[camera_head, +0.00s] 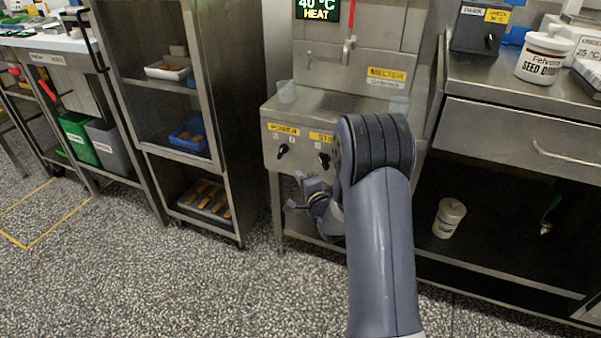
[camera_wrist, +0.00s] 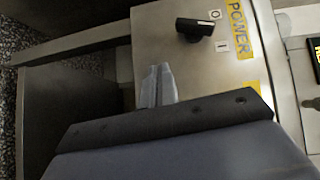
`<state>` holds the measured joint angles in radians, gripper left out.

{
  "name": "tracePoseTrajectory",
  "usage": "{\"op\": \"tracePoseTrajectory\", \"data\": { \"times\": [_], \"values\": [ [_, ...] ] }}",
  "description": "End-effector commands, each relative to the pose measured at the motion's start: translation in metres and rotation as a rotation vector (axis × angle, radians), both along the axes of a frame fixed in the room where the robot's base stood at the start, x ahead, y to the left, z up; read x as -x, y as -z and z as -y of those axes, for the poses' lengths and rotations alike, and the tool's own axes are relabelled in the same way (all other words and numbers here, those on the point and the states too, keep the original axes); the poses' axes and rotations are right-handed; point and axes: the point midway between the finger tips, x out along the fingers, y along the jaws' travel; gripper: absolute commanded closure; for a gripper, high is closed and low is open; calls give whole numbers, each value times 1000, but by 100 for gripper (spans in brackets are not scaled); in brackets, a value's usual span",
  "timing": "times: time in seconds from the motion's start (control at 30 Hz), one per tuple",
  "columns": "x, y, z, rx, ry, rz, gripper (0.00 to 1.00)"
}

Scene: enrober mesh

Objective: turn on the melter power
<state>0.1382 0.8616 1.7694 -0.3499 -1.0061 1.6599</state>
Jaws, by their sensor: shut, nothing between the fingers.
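The melter (camera_head: 345,100) is a steel unit with a front panel and a yellow POWER label (camera_head: 284,129). Below that label is the black power knob (camera_head: 283,150), between small 0 and 1 marks. The power knob (camera_wrist: 195,29) is also in the wrist view, up and right of the fingertips; I cannot tell for certain which mark it points to. My gripper (camera_head: 303,190) is below the panel in the head view, partly hidden by my arm. In the wrist view my gripper (camera_wrist: 158,72) is shut and empty, apart from the knob.
A second black knob (camera_head: 324,160) sits right of the power knob, near my arm. The display (camera_head: 318,9) above reads 40 °C HEAT. A steel rack (camera_head: 140,110) stands left and a workbench (camera_head: 510,120) right. A white jar (camera_head: 449,218) is on the bench's lower shelf. Floor in front is open.

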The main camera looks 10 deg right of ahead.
Motion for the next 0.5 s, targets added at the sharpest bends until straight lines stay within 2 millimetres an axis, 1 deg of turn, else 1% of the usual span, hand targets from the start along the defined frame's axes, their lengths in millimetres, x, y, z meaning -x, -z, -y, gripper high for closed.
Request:
{"op": "tracePoseTrajectory", "data": {
  "times": [0.03,0.3,0.4,0.5],
  "values": [
    [8,1,2,0,2,-4,100],
    [52,12,8,-2,4,-4,100],
    [64,15,10,0,3,-3,100],
    [71,17,10,0,2,-1,100]
  ]
}}
